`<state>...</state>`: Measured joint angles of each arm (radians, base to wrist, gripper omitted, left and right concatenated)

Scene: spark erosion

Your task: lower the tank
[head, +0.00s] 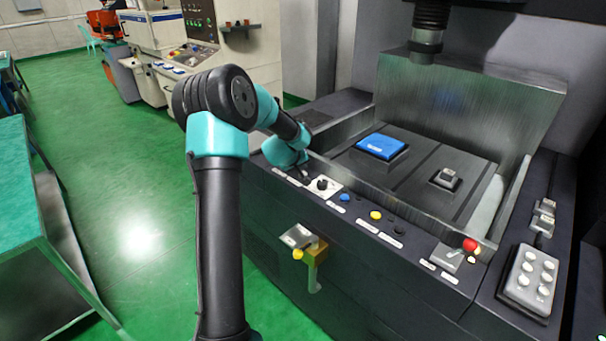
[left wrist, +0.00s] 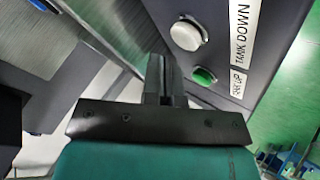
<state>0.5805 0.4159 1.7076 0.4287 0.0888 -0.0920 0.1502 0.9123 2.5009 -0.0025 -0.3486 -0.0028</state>
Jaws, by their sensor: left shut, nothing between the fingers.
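The tank has brushed metal walls (head: 460,113) around a dark bed on the machine in the head view. My left gripper (head: 303,172) is at the left end of the front control strip. In the left wrist view the left gripper (left wrist: 164,65) is shut and empty, its fingertips beside a white round button (left wrist: 187,33) and a green button (left wrist: 204,76). A label reading TANK DOWN (left wrist: 240,35) lies beside the white button. I cannot tell whether the fingers touch the panel. In the head view my gripper and forearm hide that part of the strip. My right gripper is not in view.
A blue block (head: 381,147) and a small grey block (head: 446,179) sit inside the tank. A black knob (head: 322,184), blue button (head: 345,198), yellow button (head: 376,215) and red knob (head: 470,244) line the strip. A spindle (head: 427,42) hangs above.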

